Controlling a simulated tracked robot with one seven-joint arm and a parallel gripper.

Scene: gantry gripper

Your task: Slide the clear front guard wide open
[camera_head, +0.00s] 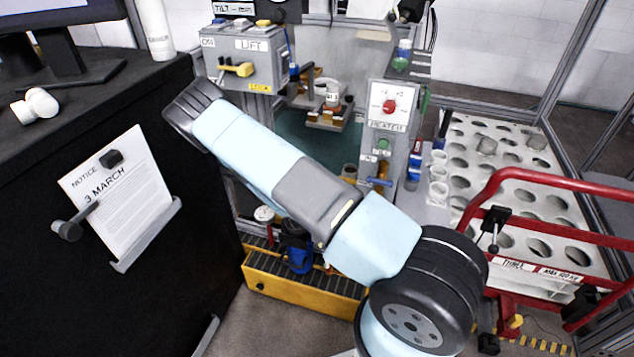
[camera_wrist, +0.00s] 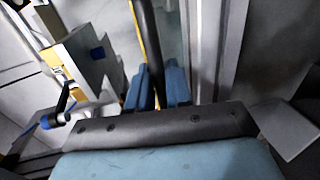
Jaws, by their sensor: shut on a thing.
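In the wrist view, the two blue fingers of my gripper (camera_wrist: 157,88) are closed on a dark upright bar (camera_wrist: 149,38), which looks like the guard's handle. A pale, see-through strip beside the bar (camera_wrist: 173,36) may be the clear front guard; its edges are hard to make out. In the head view my arm crosses the front of the machine and hides my gripper and the handle. How far the guard stands open cannot be told.
In the head view, a LIFT control box (camera_head: 245,60) and a HEATER box (camera_head: 388,110) flank the machine's bay. A yellow-edged conveyor (camera_head: 300,296) lies below. A red rail (camera_head: 560,182) and a white tray with round holes (camera_head: 560,245) are on the right. A black cabinet (camera_head: 60,260) stands left.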

